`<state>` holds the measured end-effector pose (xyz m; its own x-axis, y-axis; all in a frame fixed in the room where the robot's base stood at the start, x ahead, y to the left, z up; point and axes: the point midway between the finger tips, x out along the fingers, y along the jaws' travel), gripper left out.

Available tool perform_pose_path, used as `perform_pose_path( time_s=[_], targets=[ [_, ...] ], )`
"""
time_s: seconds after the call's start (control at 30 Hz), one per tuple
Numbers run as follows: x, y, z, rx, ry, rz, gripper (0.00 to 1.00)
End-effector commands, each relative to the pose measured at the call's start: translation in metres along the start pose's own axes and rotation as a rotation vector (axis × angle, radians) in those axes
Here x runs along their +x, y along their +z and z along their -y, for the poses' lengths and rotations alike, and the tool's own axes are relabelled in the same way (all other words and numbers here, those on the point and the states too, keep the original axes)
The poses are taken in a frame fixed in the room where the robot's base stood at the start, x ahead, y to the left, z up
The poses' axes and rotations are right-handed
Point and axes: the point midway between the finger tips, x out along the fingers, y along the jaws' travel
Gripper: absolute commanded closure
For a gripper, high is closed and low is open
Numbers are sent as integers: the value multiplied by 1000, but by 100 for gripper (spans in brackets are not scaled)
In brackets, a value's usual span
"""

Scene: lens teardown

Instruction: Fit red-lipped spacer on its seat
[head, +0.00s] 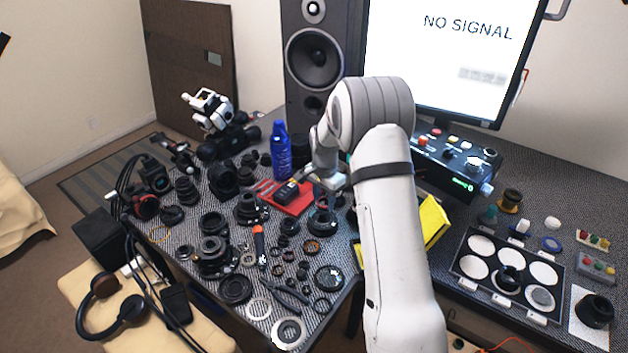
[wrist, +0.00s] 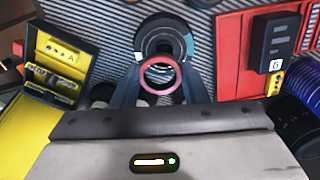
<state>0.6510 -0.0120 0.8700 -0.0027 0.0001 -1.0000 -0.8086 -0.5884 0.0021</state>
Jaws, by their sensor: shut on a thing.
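The red-lipped spacer (wrist: 143,82) is a small ring with a pinkish-red rim in the middle of the wrist view. My gripper (wrist: 160,78) is shut on it, with one dark finger on each side. Just beyond the ring stands a dark round lens part (wrist: 163,32) with a grey inner ring. The two overlap in this view, and I cannot tell whether they touch. In the head view my gripper (head: 325,197) is over a dark lens part (head: 322,222) near the red tray.
A red tray (wrist: 232,60) with a dark box lies close on the right, and a yellow bin (wrist: 22,125) on the left. A blue bottle (head: 281,152) stands behind the red tray. Many loose lens parts crowd the striped mat.

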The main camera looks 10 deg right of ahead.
Motion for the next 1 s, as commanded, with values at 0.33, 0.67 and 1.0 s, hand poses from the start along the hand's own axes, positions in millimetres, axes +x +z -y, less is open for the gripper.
perform_pose_path(
  time_s=[0.33,0.67,1.0],
  targets=[
    [11,4,3,-11,0,0,81],
    [36,6,4,-14,1,1,81],
    [57,6,4,-14,0,0,81]
  ],
)
